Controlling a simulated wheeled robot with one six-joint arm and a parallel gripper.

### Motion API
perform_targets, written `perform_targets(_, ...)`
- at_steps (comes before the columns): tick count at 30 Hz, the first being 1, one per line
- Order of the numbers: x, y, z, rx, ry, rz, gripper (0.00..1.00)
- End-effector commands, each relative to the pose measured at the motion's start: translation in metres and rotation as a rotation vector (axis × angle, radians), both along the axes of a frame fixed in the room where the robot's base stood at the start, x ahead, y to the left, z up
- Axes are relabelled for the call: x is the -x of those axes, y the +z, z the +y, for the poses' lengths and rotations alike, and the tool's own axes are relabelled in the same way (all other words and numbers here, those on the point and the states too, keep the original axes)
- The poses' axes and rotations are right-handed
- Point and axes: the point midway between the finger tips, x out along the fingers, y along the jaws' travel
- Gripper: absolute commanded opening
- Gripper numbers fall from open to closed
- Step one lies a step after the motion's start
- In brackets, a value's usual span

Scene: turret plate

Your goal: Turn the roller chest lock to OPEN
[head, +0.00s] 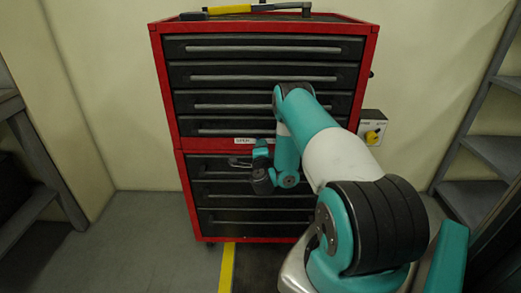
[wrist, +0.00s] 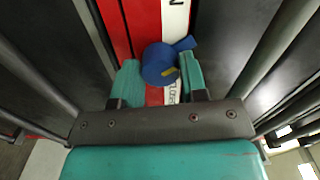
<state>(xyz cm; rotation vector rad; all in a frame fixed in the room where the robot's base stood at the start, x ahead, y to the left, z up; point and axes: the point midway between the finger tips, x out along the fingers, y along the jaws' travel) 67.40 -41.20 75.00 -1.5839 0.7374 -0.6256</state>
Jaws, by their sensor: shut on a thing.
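The red roller chest (head: 178,150) with black drawers stands ahead in the head view. Its lock is a round blue knob (wrist: 160,64) on the red band, with a small tab toward the upper right and a yellow mark at its lower right. My gripper (wrist: 160,77) is shut on the knob, one teal finger on each side. A white label strip (wrist: 175,18) runs beside the knob, with an N at the top and partly hidden lettering below. In the head view my gripper (head: 262,152) is at the band between the drawer groups, beside the label (head: 243,140), and hides the knob.
A yellow-handled tool (head: 230,9) lies on top of the chest. A box with a yellow knob (head: 373,135) is on the wall right of the chest. Grey shelving (head: 490,150) stands at the right. Drawer handles lie close around my gripper. The floor at left is clear.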

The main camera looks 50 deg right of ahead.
Motion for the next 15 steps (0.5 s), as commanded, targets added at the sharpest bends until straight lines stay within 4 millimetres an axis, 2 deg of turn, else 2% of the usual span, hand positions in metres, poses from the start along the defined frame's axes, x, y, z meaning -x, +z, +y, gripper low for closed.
perform_targets(15,0.001,0.0035,-0.0035,0.127,-0.012,0.137,0.16)
